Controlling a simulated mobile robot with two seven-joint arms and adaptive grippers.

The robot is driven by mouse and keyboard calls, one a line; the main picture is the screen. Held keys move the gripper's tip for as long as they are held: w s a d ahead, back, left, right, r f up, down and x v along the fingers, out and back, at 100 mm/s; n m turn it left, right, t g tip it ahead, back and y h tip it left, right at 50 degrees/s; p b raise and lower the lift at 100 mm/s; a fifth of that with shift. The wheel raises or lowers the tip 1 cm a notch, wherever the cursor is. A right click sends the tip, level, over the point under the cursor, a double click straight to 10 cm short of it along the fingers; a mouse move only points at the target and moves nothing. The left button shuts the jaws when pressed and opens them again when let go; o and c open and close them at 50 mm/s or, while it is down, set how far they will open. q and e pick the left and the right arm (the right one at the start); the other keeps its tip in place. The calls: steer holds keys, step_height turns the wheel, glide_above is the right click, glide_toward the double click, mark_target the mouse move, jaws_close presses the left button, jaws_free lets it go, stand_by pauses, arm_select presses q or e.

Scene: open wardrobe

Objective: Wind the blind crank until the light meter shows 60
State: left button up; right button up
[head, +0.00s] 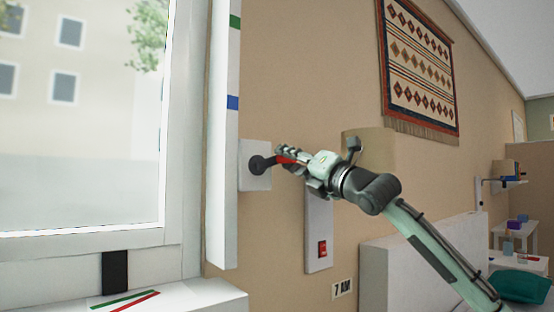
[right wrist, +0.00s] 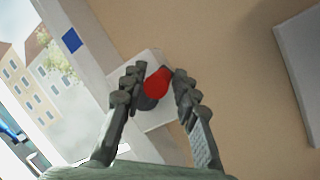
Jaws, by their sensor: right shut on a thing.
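The blind crank (head: 262,163) has a dark hub on a white square wall plate (head: 256,182) and a red grip (head: 287,158) pointing right. My right gripper (head: 290,157) is shut on the red grip. In the right wrist view the red grip (right wrist: 156,83) lies between its two dark fingers, with the plate (right wrist: 150,62) behind. A white card with a green and a red line (head: 125,299) lies on the sill; I cannot tell whether it is the light meter, and no number is readable. My left gripper is not in view.
A window (head: 85,120) with a white frame stands at left. A white post (head: 222,150) with green and blue marks is just left of the crank. A panel with a red switch (head: 322,249) is below my right gripper. A woven hanging (head: 420,65) is at upper right.

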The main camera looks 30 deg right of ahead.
steer(key=shift+d, duration=0.2)
steer(key=shift+d+f+b, duration=0.1)
steer(key=shift+f+b, duration=0.7)
steer(key=shift+f, duration=0.4)
steer(key=shift+a+f+b, duration=0.25)
steer(key=shift+f+b, duration=0.15)
steer(key=shift+f, duration=0.2)
steer(key=shift+a+f+b, duration=0.25)
steer(key=shift+f+b, duration=0.1)
steer(key=shift+f, duration=0.3)
